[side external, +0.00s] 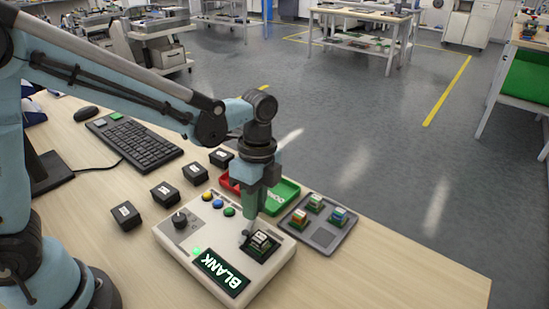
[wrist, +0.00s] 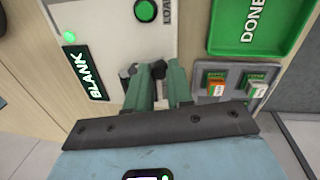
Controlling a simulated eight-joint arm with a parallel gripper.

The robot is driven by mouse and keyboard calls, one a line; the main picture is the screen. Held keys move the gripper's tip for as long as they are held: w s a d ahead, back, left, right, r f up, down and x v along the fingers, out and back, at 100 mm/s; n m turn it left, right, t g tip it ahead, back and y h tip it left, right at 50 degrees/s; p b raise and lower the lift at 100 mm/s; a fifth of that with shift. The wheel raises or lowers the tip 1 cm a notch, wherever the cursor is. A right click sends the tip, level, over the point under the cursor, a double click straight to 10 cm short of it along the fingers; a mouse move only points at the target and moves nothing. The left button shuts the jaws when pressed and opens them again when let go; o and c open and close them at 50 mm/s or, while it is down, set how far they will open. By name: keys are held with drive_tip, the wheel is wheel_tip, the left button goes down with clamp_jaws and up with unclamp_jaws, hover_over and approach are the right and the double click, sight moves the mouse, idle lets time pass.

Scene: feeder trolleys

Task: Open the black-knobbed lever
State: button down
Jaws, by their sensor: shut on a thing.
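A pale console box (side external: 185,250) stands on the wooden desk, with a socket (side external: 262,246) at its right holding a small block with a white top. My gripper (side external: 249,226) points down at the socket's far left edge. In the wrist view its green fingers (wrist: 158,78) are shut on the lever's black knob (wrist: 158,68), which is mostly hidden between them. The fingers and wrist cover the rest of the lever and the socket, so its angle is unclear. The console display (side external: 222,272) reads BLANK, with a green light beside it.
A green DONE tray (side external: 284,190) and a red tray lie behind the console. A grey tray (side external: 322,236) with several small blocks stands at the right. Several black boxes (side external: 165,193) and a keyboard (side external: 138,145) lie left. The desk's front right is clear.

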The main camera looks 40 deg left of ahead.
drive_tip(key=shift+d, duration=0.1)
idle(0.4)
drive_tip(key=c, duration=1)
unclamp_jaws()
wheel_tip(320, 180, up, 12)
drive_tip(key=w, duration=0.1)
drive_tip(key=shift+w, duration=0.35)
